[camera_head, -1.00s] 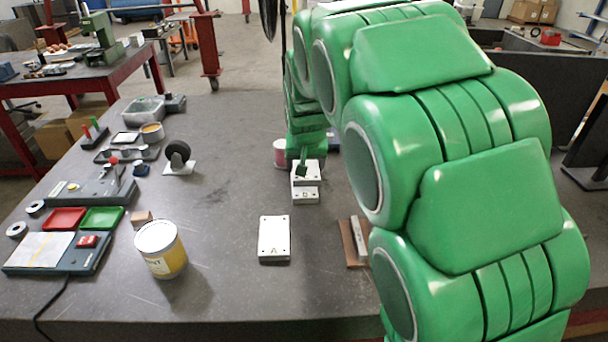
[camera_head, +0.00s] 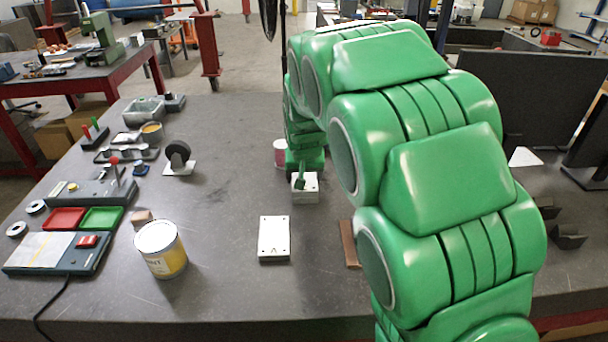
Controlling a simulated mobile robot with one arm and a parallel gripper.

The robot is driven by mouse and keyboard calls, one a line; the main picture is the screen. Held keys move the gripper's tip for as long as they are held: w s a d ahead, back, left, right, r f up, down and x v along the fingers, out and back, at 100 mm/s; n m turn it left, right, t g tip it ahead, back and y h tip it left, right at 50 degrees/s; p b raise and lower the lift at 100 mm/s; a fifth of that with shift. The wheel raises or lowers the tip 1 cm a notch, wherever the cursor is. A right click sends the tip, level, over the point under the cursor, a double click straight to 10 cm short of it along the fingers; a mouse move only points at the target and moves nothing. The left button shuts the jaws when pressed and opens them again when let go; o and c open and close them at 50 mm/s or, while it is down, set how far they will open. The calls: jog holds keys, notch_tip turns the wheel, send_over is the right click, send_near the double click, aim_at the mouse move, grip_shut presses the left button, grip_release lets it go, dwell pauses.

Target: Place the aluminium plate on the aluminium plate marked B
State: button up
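A pale aluminium plate (camera_head: 309,184) lies at the table's middle, beyond the plate marked A. It covers the spot of the plate marked B, whose letter is now hidden. The stack looks aligned, but I cannot tell whether the two touch fully. The plate marked A (camera_head: 274,240) lies flat and apart, nearer to me.
A paint tin (camera_head: 161,250) stands left of plate A. A brown strip (camera_head: 349,244) lies right of it, partly behind my arm. A pink-and-white spool (camera_head: 281,153) stands behind my gripper. Trays and a control box (camera_head: 90,192) fill the left side. The table between is clear.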

jog(key=o, duration=1.5)
jog(key=shift+f, duration=0.1)
jog(key=shift+c, duration=0.2)
jog(key=v, duration=1.2)
jog(key=shift+s, duration=0.1)
